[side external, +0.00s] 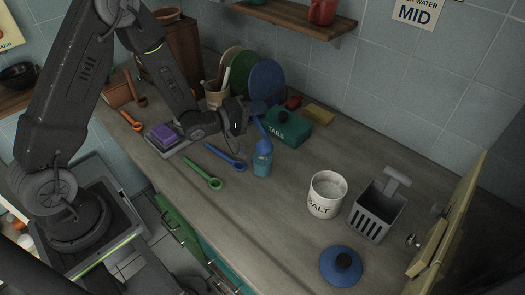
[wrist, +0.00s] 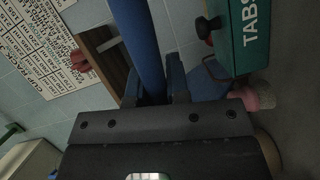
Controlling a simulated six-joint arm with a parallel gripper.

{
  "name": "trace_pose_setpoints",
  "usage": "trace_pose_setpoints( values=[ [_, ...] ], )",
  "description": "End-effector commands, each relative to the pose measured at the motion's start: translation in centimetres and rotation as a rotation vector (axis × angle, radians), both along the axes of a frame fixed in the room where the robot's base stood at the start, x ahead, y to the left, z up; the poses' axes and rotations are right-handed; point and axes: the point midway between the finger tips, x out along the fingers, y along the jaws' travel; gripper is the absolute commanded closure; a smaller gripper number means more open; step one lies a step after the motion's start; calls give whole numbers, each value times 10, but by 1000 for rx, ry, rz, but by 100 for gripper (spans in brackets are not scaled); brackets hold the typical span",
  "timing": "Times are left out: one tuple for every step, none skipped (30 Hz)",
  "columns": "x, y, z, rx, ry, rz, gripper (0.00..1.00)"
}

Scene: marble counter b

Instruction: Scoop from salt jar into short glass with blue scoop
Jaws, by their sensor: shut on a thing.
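My gripper (side external: 248,113) is shut on the handle of the blue scoop (side external: 263,143). The handle (wrist: 139,40) runs up between the fingers (wrist: 155,88) in the wrist view. The scoop slopes down, its bowl at the mouth of the short glass (side external: 262,166), a bluish tumbler. I cannot tell whether the bowl is inside the rim or just above it, or what it contains. The white salt jar (side external: 325,206), labelled SALT, stands open to the right with pale contents showing. The wrist view hides the scoop's bowl, the glass and the jar.
A green TABS box (side external: 288,130) is behind the glass. Another blue spoon (side external: 225,157) and a green spoon (side external: 202,177) lie to the left. A grey slotted caddy (side external: 377,212) stands right of the jar. A blue lid (side external: 341,266) lies in front.

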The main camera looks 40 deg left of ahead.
Motion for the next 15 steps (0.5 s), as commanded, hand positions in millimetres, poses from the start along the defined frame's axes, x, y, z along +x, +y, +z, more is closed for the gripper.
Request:
trace_pose_setpoints(
  values=[
    [0, 0, 0, -4, 0, 0, 100],
    [0, 0, -1, -6, 1, 0, 100],
    [0, 1, -1, -10, 2, 1, 100],
    [0, 1, -1, -12, 3, 1, 100],
    [1, 1, -1, -13, 4, 1, 100],
    [1, 1, -1, -16, 5, 0, 100],
    [1, 1, -2, -18, 6, 0, 100],
    [1, 1, -2, -20, 6, 0, 100],
    [1, 1, -2, -23, 7, 1, 100],
    [1, 1, -2, -25, 8, 0, 100],
    [1, 1, -2, -27, 9, 0, 100],
    [1, 1, -3, -29, 10, 0, 100],
    [1, 1, -3, -31, 11, 0, 100],
    [1, 2, -3, -33, 11, 1, 100],
    [1, 2, -3, -36, 12, 1, 100]
  ],
)
